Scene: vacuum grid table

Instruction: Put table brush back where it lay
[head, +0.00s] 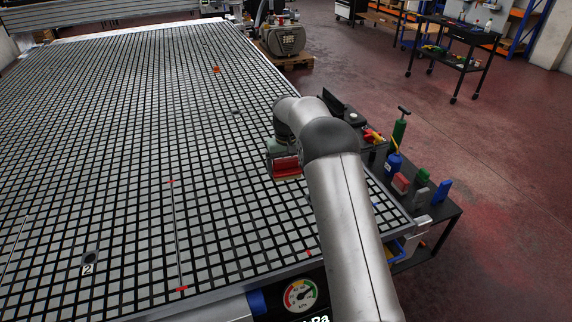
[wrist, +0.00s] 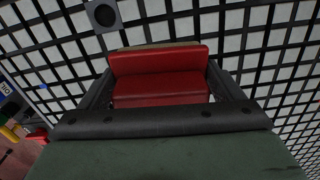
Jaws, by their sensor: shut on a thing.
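The table brush shows as a red block (head: 287,169) at my gripper (head: 284,158), over the grid table (head: 150,150) near its right edge. In the wrist view the red brush (wrist: 160,88) sits between the two dark fingers of my gripper (wrist: 158,92), with a thin tan strip along its far edge. My gripper is shut on it. The underside of the brush is hidden, and I cannot tell whether it touches the table.
A dark side cart (head: 447,212) beside the table's right edge holds bottles, a green pump (head: 399,130) and small coloured blocks. A round dark port (wrist: 104,14) shows in the table. Small orange-red pieces, one of them orange (head: 216,69), dot the otherwise mostly clear grid.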

